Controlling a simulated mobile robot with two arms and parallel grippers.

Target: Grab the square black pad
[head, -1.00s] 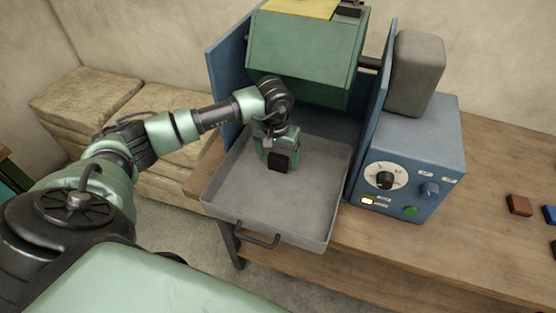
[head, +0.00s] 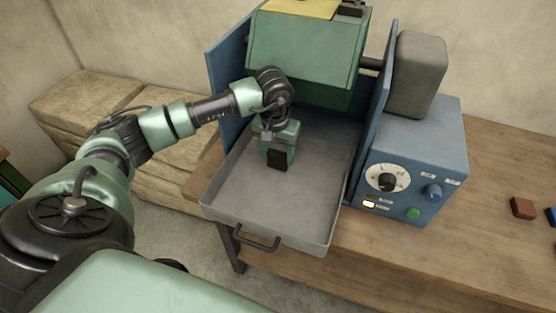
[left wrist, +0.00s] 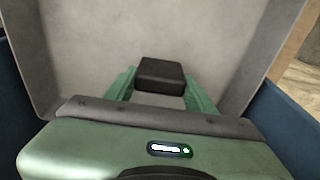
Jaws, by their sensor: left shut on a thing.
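The square black pad (head: 278,160) is between the fingers of my left gripper (head: 279,155), over the grey tray (head: 238,205). In the left wrist view the black pad (left wrist: 161,75) sits between the two green fingers of the left gripper (left wrist: 160,84), which are shut on its sides. The tray floor shows behind it. I cannot tell how far the pad is above the tray floor. My right gripper is not in view.
A blue machine with a green drum (head: 305,55) stands behind the tray. Its control box (head: 415,165) is on the right. A brown block (head: 522,208) lies on the wooden table (head: 485,225). Stacked tan bales (head: 85,110) stand at the left.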

